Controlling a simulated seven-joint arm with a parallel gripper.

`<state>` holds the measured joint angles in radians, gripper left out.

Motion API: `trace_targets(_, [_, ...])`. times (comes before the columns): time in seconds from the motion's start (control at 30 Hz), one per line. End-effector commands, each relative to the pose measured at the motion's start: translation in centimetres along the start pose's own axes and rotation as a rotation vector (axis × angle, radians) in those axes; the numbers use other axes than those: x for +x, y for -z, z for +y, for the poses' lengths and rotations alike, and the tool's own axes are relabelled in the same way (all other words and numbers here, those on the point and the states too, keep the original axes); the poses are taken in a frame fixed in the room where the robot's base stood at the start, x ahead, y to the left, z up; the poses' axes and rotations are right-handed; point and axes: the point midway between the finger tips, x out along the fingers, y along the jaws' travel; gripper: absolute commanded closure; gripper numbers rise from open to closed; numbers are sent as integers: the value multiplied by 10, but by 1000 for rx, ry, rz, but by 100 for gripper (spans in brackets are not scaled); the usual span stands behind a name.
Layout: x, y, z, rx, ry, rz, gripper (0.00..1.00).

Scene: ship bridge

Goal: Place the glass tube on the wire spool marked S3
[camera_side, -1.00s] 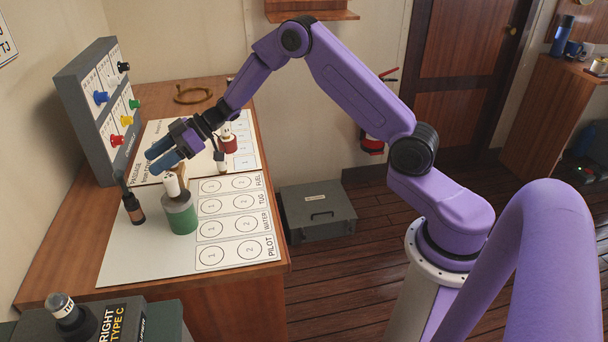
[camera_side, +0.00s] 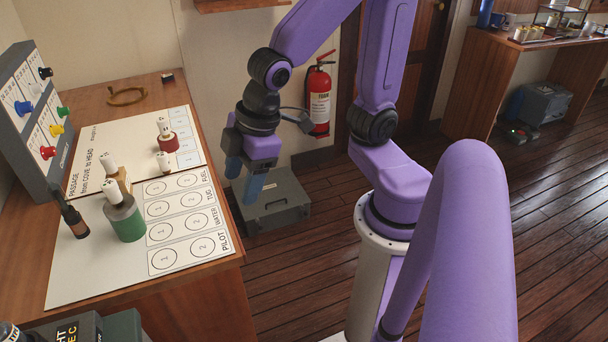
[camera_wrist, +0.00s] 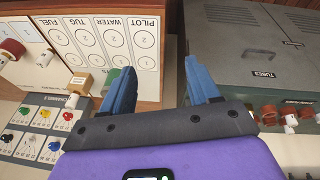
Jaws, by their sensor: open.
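My gripper (camera_side: 243,180) is open and empty, pointing down beyond the desk's right edge, over or near a grey case (camera_side: 272,214) on the floor. In the wrist view its blue fingers (camera_wrist: 160,70) are spread, with nothing between them. I cannot make out a glass tube or an S3 mark. On the desk stand a green cylinder (camera_side: 126,224) with a white top, a red one (camera_side: 168,143), a tan block (camera_side: 123,175) and a small pale piece (camera_side: 163,162). Which of these, if any, is a spool is unclear.
A white chart (camera_side: 95,270) with circles marked PILOT, WATER, TUG and FUEL covers the desk. A red fire extinguisher (camera_side: 319,100) hangs behind. Floor right of the case is clear.

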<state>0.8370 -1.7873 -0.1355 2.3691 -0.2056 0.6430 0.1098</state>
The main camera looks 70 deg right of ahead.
Motion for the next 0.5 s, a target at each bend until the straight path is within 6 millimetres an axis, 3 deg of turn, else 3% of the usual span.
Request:
trace_targets(0.03, [-8, -24, -16, -25, 35, -50, 39])
trace_targets(0.1, [-15, -53, -32, -56, 80, -121, 39])
trace_targets(0.2, [-23, -82, -48, -89, 126, -191, 39])
trace_targets(0.33, [-27, -97, -55, -108, 152, -230, 39])
trace_targets(0.5, [-27, -97, -56, -108, 154, -234, 39])
